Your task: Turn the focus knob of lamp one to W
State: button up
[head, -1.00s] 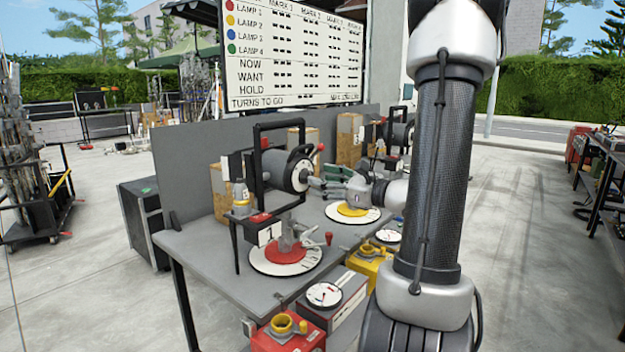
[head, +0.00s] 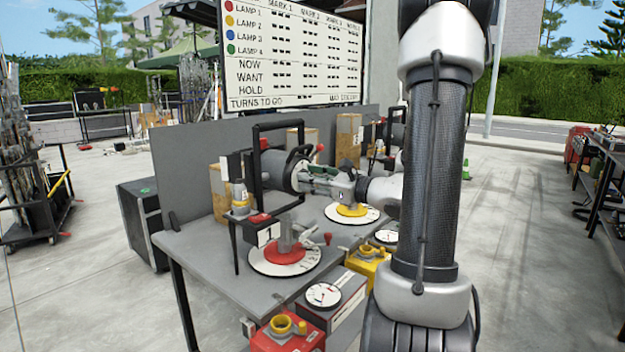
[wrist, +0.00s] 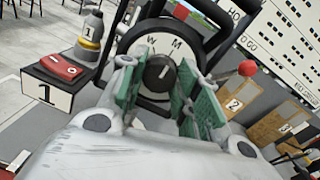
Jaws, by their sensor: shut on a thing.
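Lamp one (head: 274,171) is a dark round lamp in a black yoke, on a stand with a red base on the grey bench. Its pale dial face (wrist: 152,50) in the wrist view carries the letters W and M near the top. The dark focus knob (wrist: 160,72) sits at its centre, with a short white mark tilted slightly right of upright. My gripper (head: 306,179) reaches the lamp from the right and is shut on the knob. In the wrist view its green-padded fingers (wrist: 160,88) stand on both sides of the knob and hide part of the dial.
A red-knobbed handle (wrist: 248,69) sticks out right of the dial. A number 1 box (wrist: 50,92) stands left. The yellow-based lamp stand (head: 351,210) is right of lamp one. The scoreboard (head: 292,50) stands behind the bench.

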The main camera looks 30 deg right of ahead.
jog(key=n, duration=0.8)
dwell(0.4)
jog(key=shift+n, duration=0.5)
jog(key=o, duration=1)
jog(key=shift+s, duration=0.15)
jog(key=v, duration=1.1)
jog(key=shift+s+r, duration=0.2)
jog(key=shift+s, duration=0.25)
